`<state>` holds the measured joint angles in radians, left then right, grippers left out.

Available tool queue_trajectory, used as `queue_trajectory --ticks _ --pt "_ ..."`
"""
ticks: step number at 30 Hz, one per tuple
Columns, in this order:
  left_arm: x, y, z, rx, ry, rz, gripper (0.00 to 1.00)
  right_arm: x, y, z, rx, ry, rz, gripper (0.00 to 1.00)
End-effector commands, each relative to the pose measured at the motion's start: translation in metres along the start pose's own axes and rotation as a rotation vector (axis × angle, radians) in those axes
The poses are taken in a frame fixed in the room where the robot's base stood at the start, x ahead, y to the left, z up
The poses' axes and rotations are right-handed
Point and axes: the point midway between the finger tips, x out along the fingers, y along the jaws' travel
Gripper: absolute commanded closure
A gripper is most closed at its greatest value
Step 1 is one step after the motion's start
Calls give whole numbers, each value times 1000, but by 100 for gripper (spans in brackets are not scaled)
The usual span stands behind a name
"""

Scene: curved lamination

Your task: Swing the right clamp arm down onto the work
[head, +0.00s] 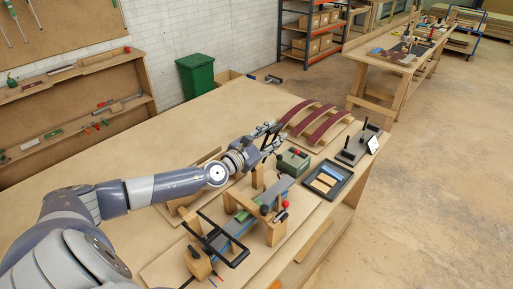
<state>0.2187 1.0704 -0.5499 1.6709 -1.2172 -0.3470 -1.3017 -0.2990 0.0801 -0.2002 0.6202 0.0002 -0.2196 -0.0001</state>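The clamping fixture stands on the bench in the head view, with wooden blocks (275,234) and a blue-grey strip (237,233) running across it. A black clamp frame (234,262) is at its near left end. Another dark clamp part with a red knob (285,204) is at its right end; its exact angle is too small to tell. My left gripper (270,134) is beyond the fixture, above the bench and apart from the clamp parts. Its fingers look spread, with nothing seen between them. My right gripper is not in view.
A green box (291,163) with a red knob sits just right of my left gripper. Behind are curved dark red strips (326,122) on a board. A black tray (343,185) of blocks and a grey stand (352,152) with black posts lie to the right. The bench's left side is clear.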

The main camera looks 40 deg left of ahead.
Motion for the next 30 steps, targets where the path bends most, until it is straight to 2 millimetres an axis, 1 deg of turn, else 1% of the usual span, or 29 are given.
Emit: queue_trajectory --ticks 1,9,15,21,30 --pt "-11 -4 -11 1 20 -10 64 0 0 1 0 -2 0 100" --pt "-47 -4 -9 0 18 -10 64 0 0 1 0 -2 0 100" --pt "-68 -3 -8 -1 16 -8 64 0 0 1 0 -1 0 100" --pt "-80 -4 -6 -2 13 -8 64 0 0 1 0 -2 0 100" --pt "-82 -3 -5 -4 11 -7 64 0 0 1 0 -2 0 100"
